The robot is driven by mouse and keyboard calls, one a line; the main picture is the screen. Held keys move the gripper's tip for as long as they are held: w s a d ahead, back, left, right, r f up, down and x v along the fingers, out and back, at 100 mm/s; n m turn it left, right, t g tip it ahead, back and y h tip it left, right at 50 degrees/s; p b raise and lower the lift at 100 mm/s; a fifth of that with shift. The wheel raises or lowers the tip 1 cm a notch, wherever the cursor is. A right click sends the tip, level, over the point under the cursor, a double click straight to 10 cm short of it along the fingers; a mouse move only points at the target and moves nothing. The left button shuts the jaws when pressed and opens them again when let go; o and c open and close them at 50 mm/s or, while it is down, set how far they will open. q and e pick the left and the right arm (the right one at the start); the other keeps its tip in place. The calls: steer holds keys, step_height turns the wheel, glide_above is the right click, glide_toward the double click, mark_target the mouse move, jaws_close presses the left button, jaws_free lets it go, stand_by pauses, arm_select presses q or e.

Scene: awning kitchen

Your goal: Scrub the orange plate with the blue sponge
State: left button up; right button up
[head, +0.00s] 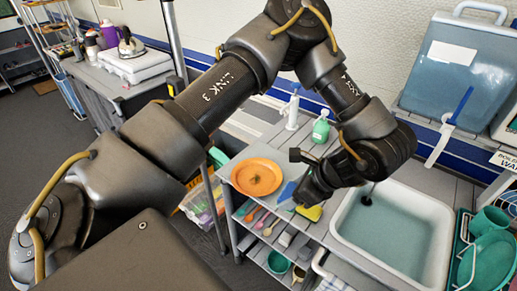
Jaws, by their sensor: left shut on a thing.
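The orange plate (245,182) lies on the grey counter left of the sink, with darker marks near its middle. My left gripper (301,194) is just right of the plate, pointing down and to the left. It is shut on the blue sponge (287,191), which shows at its fingertips close to the plate's right rim. A small gap seems to lie between sponge and plate. The fingers are dark and partly hidden by my wrist. My right gripper is not in view.
A yellow-green sponge (314,213) lies under my gripper at the counter's front edge. The white sink (437,205) holds water on the right. Green dishes (488,262) fill a rack at far right.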

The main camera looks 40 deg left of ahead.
arm_select(q)
steer(key=m+t, duration=0.1)
steer(key=m, duration=0.1)
steer(key=a+f+m+t, duration=0.1)
steer(key=m, duration=0.2)
steer(key=w+a+m+t+b, duration=0.1)
steer(key=m+t, duration=0.1)
steer(key=shift+a+f, duration=0.15)
steer(key=w+a+f+m+h+b, duration=0.1)
steer(key=a+m+h, duration=0.5)
steer(key=m, duration=0.7)
steer(key=w+a+f+m+h+b, duration=0.1)
steer(key=w+a+m+h+b, duration=0.3)
steer(key=a+m, duration=0.6)
steer(key=m+h+b, duration=0.1)
steer(key=m+h, duration=0.1)
steer(key=m, duration=0.1)
steer(key=shift+a+f+b, duration=0.15)
steer(key=shift+b, duration=0.2)
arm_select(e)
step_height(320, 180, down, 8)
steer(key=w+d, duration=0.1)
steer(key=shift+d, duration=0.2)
